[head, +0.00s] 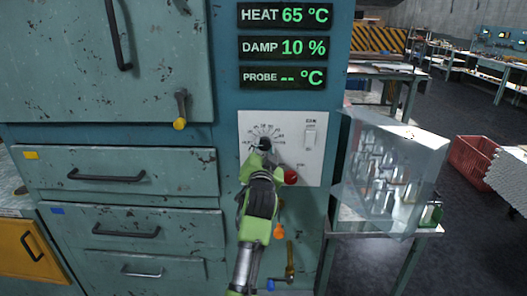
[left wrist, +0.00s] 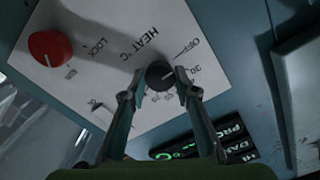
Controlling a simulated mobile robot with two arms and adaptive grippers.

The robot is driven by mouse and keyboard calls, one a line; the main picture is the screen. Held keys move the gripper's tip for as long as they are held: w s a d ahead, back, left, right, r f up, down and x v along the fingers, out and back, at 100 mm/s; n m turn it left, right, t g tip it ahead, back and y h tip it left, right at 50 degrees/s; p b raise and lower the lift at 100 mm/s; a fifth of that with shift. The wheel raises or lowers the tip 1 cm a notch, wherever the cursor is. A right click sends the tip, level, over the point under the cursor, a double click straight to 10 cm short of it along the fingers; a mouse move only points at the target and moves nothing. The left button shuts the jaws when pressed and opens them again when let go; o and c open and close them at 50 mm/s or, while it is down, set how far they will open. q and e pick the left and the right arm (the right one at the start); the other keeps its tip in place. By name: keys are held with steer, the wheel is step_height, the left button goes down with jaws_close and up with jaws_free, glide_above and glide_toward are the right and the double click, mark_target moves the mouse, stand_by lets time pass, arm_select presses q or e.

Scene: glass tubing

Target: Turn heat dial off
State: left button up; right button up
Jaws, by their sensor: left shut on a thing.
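The black heat dial (head: 265,143) is on a white panel (head: 245,122) on the blue-green cabinet. In the left wrist view the dial (left wrist: 159,74) shows upside down, with HEAT °C, OFF and numbers printed around it. My left gripper (head: 263,150) is at the dial, its arm coming from below. In the left wrist view its two fingers (left wrist: 160,80) stand on either side of the dial, shut on it. A light mark shows on the dial, but I cannot tell which number it points at. The heat display (head: 285,15) reads 65 °C. My right gripper is not in view.
A red knob (head: 291,177) sits on the panel just right of my gripper, near the word LOCK (left wrist: 92,48). A light switch (head: 310,138) is to its upper right. A clear case (head: 425,150) with glassware stands on a table to the right. Drawers with handles are left.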

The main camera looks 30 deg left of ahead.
arm_select(q)
steer(key=shift+f+n, duration=0.1)
steer(key=shift+n, duration=0.5)
steer(key=o, duration=1.1)
steer(key=shift+r, duration=0.45)
step_height(320, 180, up, 9)
steer(key=shift+r, duration=0.1)
